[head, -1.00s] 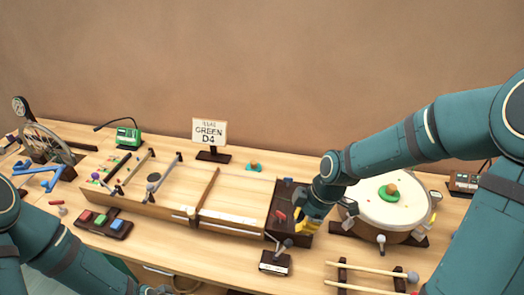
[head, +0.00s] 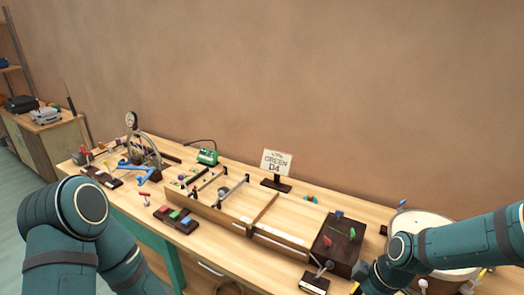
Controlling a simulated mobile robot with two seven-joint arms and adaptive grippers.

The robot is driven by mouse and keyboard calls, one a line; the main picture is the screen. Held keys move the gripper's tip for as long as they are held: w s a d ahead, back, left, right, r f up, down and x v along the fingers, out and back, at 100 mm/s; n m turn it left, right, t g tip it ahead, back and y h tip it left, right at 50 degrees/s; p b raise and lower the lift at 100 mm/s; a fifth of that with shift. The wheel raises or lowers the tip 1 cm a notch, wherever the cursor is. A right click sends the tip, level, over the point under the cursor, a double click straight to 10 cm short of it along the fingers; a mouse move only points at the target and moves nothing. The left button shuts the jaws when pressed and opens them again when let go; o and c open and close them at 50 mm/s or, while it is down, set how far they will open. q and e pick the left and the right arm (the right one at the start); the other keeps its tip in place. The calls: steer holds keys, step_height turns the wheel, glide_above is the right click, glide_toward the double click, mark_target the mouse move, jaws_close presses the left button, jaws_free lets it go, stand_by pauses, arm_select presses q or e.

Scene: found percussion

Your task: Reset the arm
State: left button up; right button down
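My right arm comes in from the right, in front of the drum (head: 432,222). Its gripper (head: 359,290) is at the bottom edge, just right of and in front of a dark box (head: 335,262) with small coloured pieces on top. The gripper is mostly cut off or hidden, so its fingers cannot be made out. My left arm is at the lower left, and its gripper is out of view below the frame. A small lever box (head: 314,283) stands in front of the dark box.
A wooden tray (head: 210,213) with rails fills the middle of the bench. Behind it stands a sign reading GREEN D4 (head: 277,162). A green device (head: 207,156), a wheel stand (head: 146,150) and a button block (head: 175,219) are farther left. A side cabinet (head: 55,140) stands beyond.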

steer(key=s+a+f+m, duration=0.2)
steer(key=a+f+m, duration=0.4)
steer(key=f, duration=0.3)
steer(key=s+a+f+m, duration=0.2)
steer(key=a+f+m, duration=0.4)
steer(key=f+m, duration=0.3)
steer(key=shift+s+f+t, duration=0.15)
steer(key=shift+s+t, duration=0.15)
steer(key=shift+s, duration=0.05)
